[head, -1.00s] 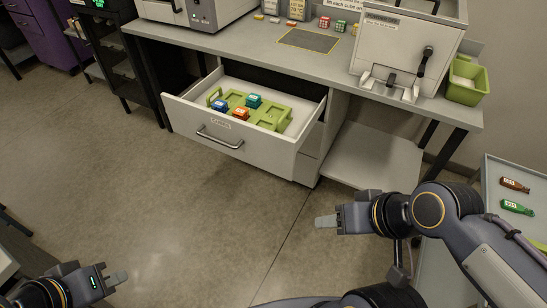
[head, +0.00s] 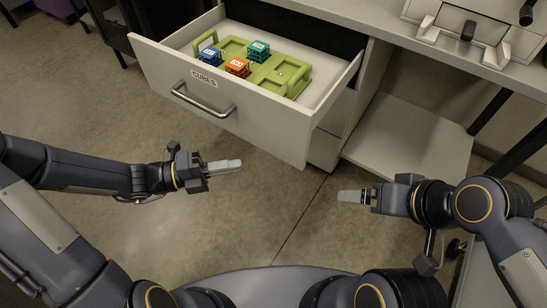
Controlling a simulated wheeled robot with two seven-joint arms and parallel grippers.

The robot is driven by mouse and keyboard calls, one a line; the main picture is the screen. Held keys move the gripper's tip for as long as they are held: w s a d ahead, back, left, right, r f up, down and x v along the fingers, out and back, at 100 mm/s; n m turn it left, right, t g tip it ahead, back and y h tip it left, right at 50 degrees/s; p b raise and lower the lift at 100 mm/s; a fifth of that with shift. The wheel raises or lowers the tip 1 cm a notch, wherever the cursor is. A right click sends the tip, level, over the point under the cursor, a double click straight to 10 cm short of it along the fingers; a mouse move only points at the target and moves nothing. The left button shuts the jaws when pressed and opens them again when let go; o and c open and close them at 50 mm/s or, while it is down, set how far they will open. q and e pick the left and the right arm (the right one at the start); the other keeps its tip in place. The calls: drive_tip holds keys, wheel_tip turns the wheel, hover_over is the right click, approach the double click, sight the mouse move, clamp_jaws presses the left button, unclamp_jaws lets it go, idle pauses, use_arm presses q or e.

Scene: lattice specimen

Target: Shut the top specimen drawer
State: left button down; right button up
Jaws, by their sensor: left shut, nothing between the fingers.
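The top specimen drawer (head: 240,107) is pulled out from under the bench, with a grey bar handle (head: 203,101) and a label reading CUBES on its front. In it lies a green tray (head: 290,78) holding a blue cube (head: 210,56), an orange cube (head: 238,67) and a teal cube (head: 259,51). My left gripper (head: 224,167) is shut and empty, in front of and below the drawer front, apart from it. My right gripper (head: 354,196) is to the right, beyond the drawer's right corner, touching nothing; its fingers look together.
The bench top (head: 385,30) runs above the drawer, with a pale machine (head: 465,30) on it at the right. A lower shelf (head: 412,140) is right of the drawer cabinet. The floor (head: 280,210) before the drawer is clear.

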use_arm(q)
drive_tip(key=b, duration=0.3)
approach(299, 144)
drive_tip(key=s+d, duration=0.2)
drive_tip(key=d, duration=0.2)
drive_tip(key=shift+w+d+f+b, duration=0.1)
drive_tip(key=shift+w+d+b, duration=0.2)
drive_tip(key=shift+w, duration=0.15)
drive_tip(key=shift+w+d+f+b, duration=0.15)
drive_tip(key=shift+w+d+b, duration=0.1)
drive_tip(key=shift+w, duration=0.2)
drive_tip(key=shift+w+d+r, duration=0.1)
drive_tip(key=shift+w+d, duration=0.25)
drive_tip(key=shift+w, duration=0.1)
